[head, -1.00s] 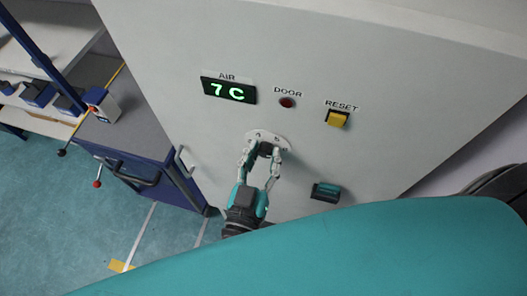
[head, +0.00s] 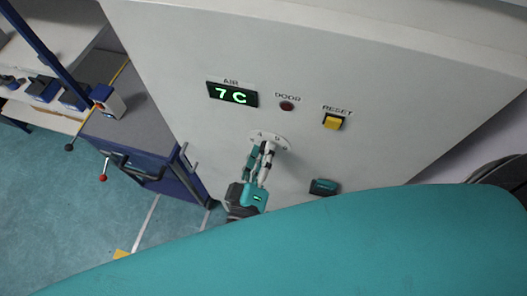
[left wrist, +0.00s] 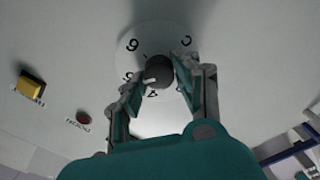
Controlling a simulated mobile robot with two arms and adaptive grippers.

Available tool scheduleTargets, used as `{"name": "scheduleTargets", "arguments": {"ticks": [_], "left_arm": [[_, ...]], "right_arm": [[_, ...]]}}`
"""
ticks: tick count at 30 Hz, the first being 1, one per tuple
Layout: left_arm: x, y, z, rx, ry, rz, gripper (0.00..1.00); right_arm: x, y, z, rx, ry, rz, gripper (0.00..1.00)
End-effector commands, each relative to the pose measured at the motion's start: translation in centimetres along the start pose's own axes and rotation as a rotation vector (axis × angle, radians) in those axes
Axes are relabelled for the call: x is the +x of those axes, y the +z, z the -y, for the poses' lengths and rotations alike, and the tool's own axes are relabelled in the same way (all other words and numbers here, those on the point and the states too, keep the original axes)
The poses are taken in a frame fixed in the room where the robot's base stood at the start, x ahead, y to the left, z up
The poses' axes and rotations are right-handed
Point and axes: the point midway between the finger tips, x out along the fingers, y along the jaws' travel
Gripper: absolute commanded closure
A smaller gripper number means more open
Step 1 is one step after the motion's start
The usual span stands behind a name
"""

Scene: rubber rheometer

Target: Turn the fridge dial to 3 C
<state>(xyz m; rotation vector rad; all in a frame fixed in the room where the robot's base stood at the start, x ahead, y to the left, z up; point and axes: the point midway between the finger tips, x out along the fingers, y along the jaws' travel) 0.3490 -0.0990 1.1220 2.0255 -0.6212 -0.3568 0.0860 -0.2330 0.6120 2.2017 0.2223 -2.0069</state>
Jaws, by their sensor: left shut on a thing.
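The fridge dial is a dark round knob (left wrist: 158,70) on a pale numbered plate (left wrist: 160,38) in the left wrist view. A white mark on the knob points to the lower left there; the exact number is hard to read. My left gripper (left wrist: 160,74) is shut on the knob, one finger on each side. In the head view, its fingertips (head: 264,150) are at the dial plate (head: 272,136) and hide most of the knob. The AIR display (head: 232,94) reads 7 C in green. My right gripper is in neither view.
On the pale fridge front are a red DOOR lamp (head: 287,106), a yellow RESET button (head: 333,122) and a teal-and-black part (head: 324,187). A blue cabinet (head: 150,160) stands to the left. Teal floor (head: 60,200) is open at the lower left.

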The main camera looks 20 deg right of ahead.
Motion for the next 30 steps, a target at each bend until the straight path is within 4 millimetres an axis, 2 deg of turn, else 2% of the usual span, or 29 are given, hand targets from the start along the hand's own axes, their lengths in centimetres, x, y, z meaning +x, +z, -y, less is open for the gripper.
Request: {"name": "scheduleTargets", "arguments": {"ticks": [30], "left_arm": [[-0.01, 0.13, 0.38, -0.967, -0.001, -0.003, 1.00]], "right_arm": [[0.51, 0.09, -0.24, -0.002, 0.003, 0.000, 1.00]]}}
